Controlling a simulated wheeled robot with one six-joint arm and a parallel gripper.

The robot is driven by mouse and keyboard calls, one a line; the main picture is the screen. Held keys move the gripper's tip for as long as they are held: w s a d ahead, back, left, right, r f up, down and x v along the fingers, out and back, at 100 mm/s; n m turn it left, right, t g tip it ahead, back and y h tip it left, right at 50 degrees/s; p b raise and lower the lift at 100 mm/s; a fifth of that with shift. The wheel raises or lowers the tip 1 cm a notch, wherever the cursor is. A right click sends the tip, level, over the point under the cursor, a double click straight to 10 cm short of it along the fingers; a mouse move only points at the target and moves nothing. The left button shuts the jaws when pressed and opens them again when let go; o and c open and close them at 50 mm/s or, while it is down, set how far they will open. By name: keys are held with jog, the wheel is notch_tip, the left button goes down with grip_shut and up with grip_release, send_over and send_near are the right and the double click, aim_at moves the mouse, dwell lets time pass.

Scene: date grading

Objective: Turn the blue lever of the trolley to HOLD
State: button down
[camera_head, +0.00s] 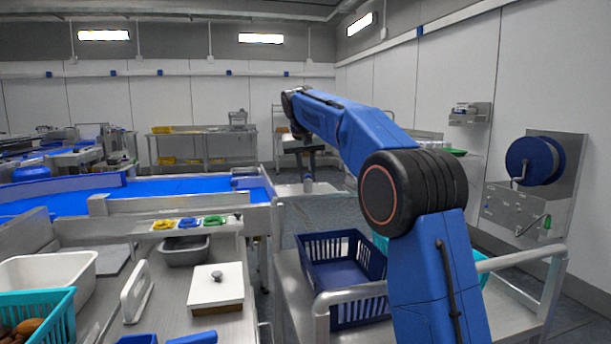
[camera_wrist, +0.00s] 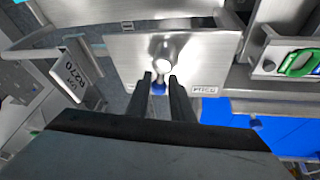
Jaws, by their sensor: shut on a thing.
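The blue lever (camera_wrist: 158,89) is in the wrist view, below a round pale hub (camera_wrist: 161,67) on a flat metal plate (camera_wrist: 122,52). My gripper (camera_wrist: 160,80) has one finger on each side of the lever and is shut on it. The fingers hide part of the lever and plate. A small label (camera_wrist: 205,90) sits at the plate's right corner; its lettering is too small to read surely. In the head view, my gripper (camera_head: 308,180) reaches down to the plate (camera_head: 325,187) at the far end of the metal trolley (camera_head: 283,285).
A dark blue crate (camera_head: 318,252) stands on the trolley, near my arm. Left is a workbench with a white-lidded box (camera_head: 215,285), a grey tray (camera_head: 184,250) and a teal basket (camera_head: 38,318). A blue conveyor (camera_head: 165,190) runs behind. A reel panel (camera_head: 545,185) is at right.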

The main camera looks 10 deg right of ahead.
jog(key=shift+s+d+m+g+h, duration=0.1)
jog(key=shift+d+m+g+h, duration=0.2)
jog(key=shift+m, duration=0.7)
jog(key=shift+d+m+g+h, duration=0.2)
jog(key=shift+m+h, duration=0.1)
jog(key=shift+m, duration=0.7)
jog(key=c, duration=1.6)
grip_release()
